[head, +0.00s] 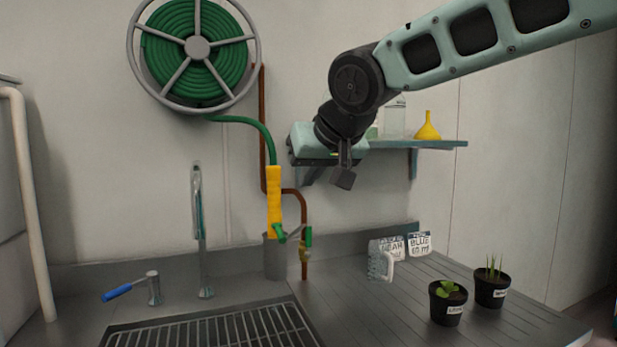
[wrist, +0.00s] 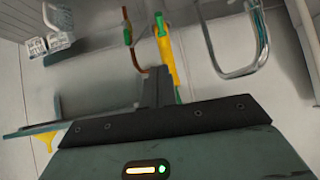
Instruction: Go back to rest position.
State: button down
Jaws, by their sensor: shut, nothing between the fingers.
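My gripper (head: 345,172) hangs at the end of my arm in the upper middle of the head view, in front of the wall shelf. Its fingers are together with nothing between them. In the wrist view my gripper (wrist: 156,85) shows as dark shut fingers above a dark plate, with the yellow hose grip (wrist: 165,50) beyond. My gripper is in the air above the bench, apart from the things on it.
A green hose reel (head: 197,48) is on the wall at left. A sink grate (head: 215,332), tap (head: 203,240), clear jug (head: 379,262), two label cards and two potted plants (head: 447,302) (head: 491,287) are below. A yellow funnel (head: 428,128) stands on the shelf (head: 430,144).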

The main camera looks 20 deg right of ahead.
jog(key=s+a+f+n+g+p, duration=0.1)
jog(key=s+a+f+n+g, duration=0.15)
jog(key=s+f, duration=0.35)
jog(key=s+a+f+n+g+p, duration=0.1)
jog(key=s+a+f+g+p, duration=0.1)
jog(key=s+a+f, duration=0.35)
jog(key=s+d+f+n+g, duration=0.1)
jog(key=s+f+n+g, duration=0.1)
jog(key=s+f, duration=0.3)
jog(key=s+d+f+n+g+p, duration=0.1)
jog(key=s+f+g, duration=0.2)
jog(key=s, duration=0.9)
notch_tip(320, 180, down, 4)
jog(key=shift+r+n, duration=0.25)
jog(key=shift+n, duration=0.1)
